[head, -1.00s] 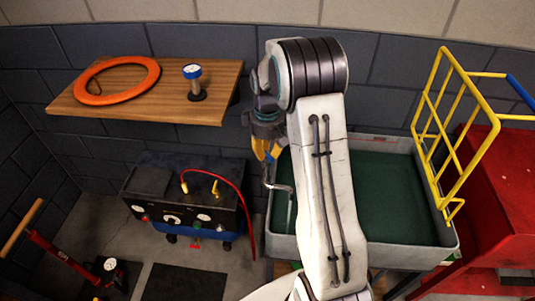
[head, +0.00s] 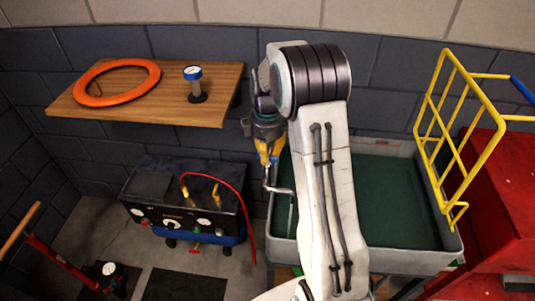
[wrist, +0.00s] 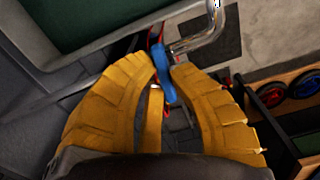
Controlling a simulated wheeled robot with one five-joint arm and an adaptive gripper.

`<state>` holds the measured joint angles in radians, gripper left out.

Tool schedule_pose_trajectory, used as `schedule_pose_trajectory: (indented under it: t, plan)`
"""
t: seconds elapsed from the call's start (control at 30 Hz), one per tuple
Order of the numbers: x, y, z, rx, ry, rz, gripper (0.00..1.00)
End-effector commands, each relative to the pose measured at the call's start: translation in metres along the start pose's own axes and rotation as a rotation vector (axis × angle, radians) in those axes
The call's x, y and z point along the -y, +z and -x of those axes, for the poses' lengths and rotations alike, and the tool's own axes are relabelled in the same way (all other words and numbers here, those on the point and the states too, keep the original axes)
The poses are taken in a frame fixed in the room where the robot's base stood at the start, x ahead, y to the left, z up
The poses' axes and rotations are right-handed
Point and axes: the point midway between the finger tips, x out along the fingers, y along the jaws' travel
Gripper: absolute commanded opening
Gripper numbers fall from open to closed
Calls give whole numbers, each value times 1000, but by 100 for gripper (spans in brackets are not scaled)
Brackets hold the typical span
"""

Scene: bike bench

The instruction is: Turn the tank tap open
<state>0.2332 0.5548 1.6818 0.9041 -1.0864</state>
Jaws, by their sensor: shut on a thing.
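The tank is a grey tub (head: 407,255) with a dark green inside, right of centre in the head view. A bent metal pipe (head: 279,190) stands at its left end, and it also shows in the wrist view (wrist: 200,42). The tap's blue handle (wrist: 165,78) sits between my yellow fingers in the wrist view. My gripper (head: 268,158) points down above the pipe, with its fingertips shut on the blue handle. The handle is hidden by the fingers in the head view. The turn position of the tap is hard to tell.
A wooden shelf (head: 150,108) holds an orange ring (head: 117,97) and a gauge (head: 194,84). A black compressor box (head: 185,195) with a red hose stands below. A yellow rack (head: 440,130) and a red cabinet (head: 500,210) stand right of the tub.

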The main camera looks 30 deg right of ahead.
Motion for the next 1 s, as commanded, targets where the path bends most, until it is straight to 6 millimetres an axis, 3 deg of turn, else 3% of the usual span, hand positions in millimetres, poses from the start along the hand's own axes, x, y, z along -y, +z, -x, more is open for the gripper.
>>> schedule_pose_trajectory:
  t: [0.47,0.5,0.7,0.77,1.0]
  plan:
    - [1,0,-1,2,-4,10,0]
    - [1,0,-1,2,-4,10,22]
    - [1,0,-1,1,-3,9,40]
    - [0,0,-1,1,-2,9,45]
    - [0,0,0,0,-1,9,45]
